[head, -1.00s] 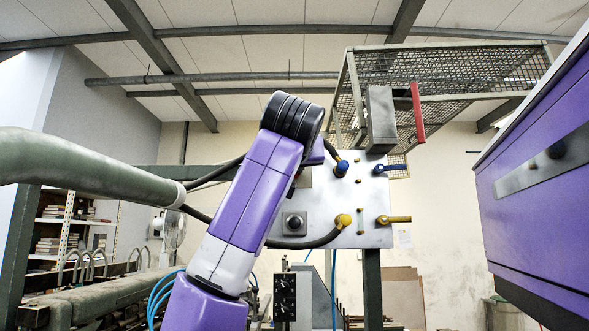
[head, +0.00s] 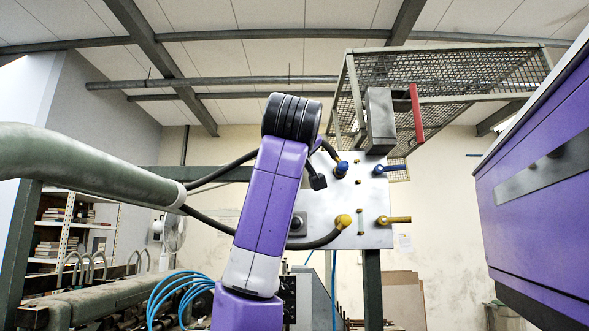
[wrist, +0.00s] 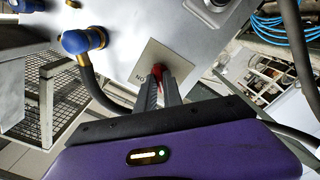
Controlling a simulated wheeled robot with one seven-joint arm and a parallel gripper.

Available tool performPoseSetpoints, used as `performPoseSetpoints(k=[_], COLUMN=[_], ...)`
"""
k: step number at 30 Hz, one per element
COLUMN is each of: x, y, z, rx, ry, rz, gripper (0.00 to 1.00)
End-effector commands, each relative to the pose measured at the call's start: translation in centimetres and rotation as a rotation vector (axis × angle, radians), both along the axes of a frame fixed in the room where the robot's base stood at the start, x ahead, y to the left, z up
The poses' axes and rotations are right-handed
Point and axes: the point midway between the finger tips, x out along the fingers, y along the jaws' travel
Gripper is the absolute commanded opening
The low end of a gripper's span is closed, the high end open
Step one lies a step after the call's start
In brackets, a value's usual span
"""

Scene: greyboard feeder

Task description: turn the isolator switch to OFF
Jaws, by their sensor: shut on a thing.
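The isolator switch shows in the wrist view as a red handle (wrist: 158,71) on a square beige-grey plate (wrist: 166,55). An upside-down ON marking (wrist: 140,77) is on the plate, left of the handle. My gripper (wrist: 159,82) is shut on the red handle, with a finger on each side. The fingers hide much of the handle, so its exact angle is hard to tell. No OFF marking is visible. In the head view my purple arm covers the switch, and only the metal panel (head: 375,212) beside it shows.
Blue (head: 341,168) and yellow (head: 343,221) hose fittings, with dark hoses, stick out of the panel near my arm. Two lever valves, blue (head: 381,169) and yellow (head: 383,219), are at its right. A mesh guard (head: 450,80) overhangs the panel. A purple machine body (head: 540,215) stands at right.

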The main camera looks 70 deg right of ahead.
Motion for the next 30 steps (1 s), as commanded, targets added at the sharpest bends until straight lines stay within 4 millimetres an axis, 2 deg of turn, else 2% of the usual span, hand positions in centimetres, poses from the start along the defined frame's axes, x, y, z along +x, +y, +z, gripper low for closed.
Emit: performPoseSetpoints(k=[15,16,19,30], x=[0.09,0.09,0.08,-0.08], y=[0.07,0.08,0.07,0.31], z=[0.04,0.04,0.03,-0.02], rx=[-0.009,-0.009,-0.009,-0.009], ry=[0.021,0.021,0.02,0.018], rz=[0.002,0.002,0.002,0.001], gripper=[0.0,0.13,0.32,0.33])
